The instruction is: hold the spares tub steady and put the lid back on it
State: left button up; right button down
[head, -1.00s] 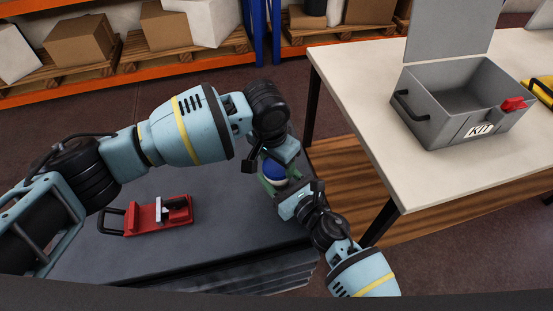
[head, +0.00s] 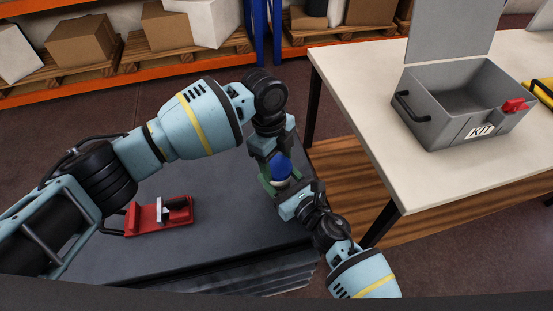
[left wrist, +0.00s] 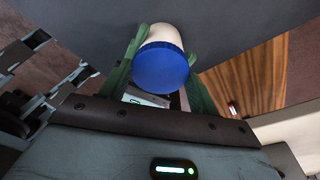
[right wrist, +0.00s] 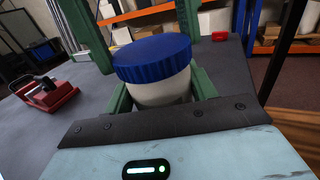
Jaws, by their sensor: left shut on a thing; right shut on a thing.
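The spares tub is a white round tub (right wrist: 165,92) standing on the dark grey table's right part. Its blue ribbed lid (right wrist: 152,58) is on top of it; whether it is fully seated I cannot tell. In the left wrist view the lid (left wrist: 161,68) shows from above, the tub behind it. My left gripper (head: 277,165) comes from above, shut on the lid, a green finger on each side. My right gripper (head: 283,187) is shut on the tub's body from the front right. The fingers hide much of the tub (head: 281,184) in the head view.
A red fixture (head: 160,216) with a metal and black part lies on the grey table (head: 225,220), left of the tub. A pale table (head: 365,95) at the right bears an open grey KIT box (head: 440,115) with a red latch. Shelves with cartons stand behind.

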pick_arm(q)
jog(key=m, duration=0.4)
jog(key=shift+d+m+y, duration=0.1)
jog(key=shift+m+y, duration=0.2)
jog(key=shift+m, duration=0.1)
jog(key=m, duration=0.4)
jog(key=shift+w+m+g+y, duration=0.1)
jog(key=shift+m+g+y, duration=0.2)
jog(key=shift+g, duration=0.1)
jog(key=m, duration=0.4)
jog(key=shift+d+m+y, duration=0.1)
jog(key=shift+m+y, duration=0.3)
jog(key=m, duration=0.5)
jog(key=shift+y, duration=0.4)
jog(key=o, duration=0.9)
